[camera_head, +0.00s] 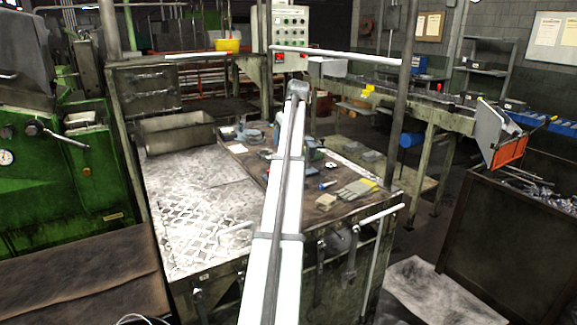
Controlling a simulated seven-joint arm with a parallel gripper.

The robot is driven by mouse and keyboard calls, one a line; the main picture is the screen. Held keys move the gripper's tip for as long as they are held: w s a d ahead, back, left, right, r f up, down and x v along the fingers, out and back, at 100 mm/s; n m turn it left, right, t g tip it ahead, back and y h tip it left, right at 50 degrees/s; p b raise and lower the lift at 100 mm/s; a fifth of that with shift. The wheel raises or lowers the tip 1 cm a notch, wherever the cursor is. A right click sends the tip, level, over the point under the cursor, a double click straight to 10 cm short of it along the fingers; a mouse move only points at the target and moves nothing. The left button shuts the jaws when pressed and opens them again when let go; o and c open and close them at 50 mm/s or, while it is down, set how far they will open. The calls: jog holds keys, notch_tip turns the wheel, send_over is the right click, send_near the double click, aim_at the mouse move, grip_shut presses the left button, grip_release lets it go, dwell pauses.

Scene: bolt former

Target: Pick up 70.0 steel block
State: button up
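I cannot pick out the 70.0 steel block with certainty; the small items on the workbench (190,195) are too small to tell apart. My white arm rises through the middle of the view to a grey joint and hides part of the bench top. My gripper is not visible. Small dark and grey pieces lie on the bench's brown right half, on both sides of my arm. A flat brownish piece (325,200) lies near the front right.
A grey item with a yellow end (358,189) lies near the bench's right edge. A metal bin (178,133) stands at the back left. Posts and white rails frame the bench. A green machine (60,180) is at left, a dark scrap bin (510,240) at right.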

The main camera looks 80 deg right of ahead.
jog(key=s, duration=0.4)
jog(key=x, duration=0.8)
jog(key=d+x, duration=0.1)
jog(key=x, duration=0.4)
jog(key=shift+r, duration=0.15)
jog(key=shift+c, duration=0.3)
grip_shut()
